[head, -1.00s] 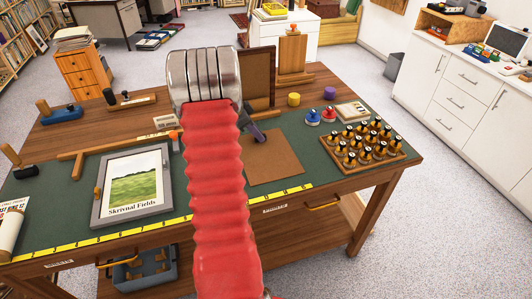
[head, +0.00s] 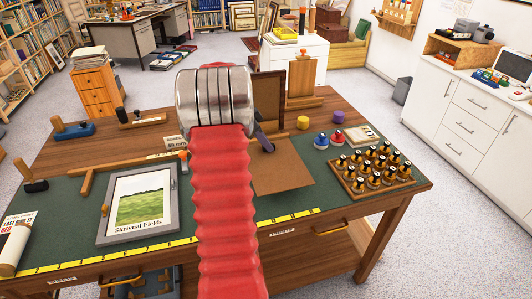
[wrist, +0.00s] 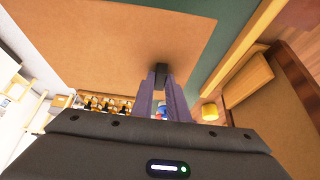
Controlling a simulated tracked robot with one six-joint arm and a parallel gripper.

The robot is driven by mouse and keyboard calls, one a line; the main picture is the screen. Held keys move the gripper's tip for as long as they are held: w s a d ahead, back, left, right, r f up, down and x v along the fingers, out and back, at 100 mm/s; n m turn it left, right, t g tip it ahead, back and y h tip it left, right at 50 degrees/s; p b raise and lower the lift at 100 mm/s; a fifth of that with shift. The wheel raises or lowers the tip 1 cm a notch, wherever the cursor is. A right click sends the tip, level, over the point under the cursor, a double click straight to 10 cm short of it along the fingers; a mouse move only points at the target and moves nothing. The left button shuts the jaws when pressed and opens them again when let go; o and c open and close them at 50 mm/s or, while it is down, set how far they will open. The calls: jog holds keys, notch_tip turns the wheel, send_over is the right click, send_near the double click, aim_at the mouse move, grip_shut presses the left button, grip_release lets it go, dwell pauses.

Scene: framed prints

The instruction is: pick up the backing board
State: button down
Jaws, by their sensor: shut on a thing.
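The backing board is a flat brown sheet (head: 285,180) over the right half of the green mat, partly hidden behind my red arm in the head view. It fills much of the upper wrist view (wrist: 120,40). My gripper (head: 266,146) is shut on the board's far edge. In the wrist view its purple-grey fingers (wrist: 162,75) meet at the board's edge. The board seems slightly above the mat, roughly level; the gap under it is hard to see.
A grey-framed "Skrivnal Fields" print (head: 140,205) lies left on the mat. A rack of dark-capped bottles (head: 372,175) stands right. A brown upright panel (head: 268,92), yellow pot (head: 303,122) and purple pot (head: 338,117) stand behind. A yellow ruler (head: 300,213) runs along the front.

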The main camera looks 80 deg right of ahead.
jog(key=shift+r, duration=2)
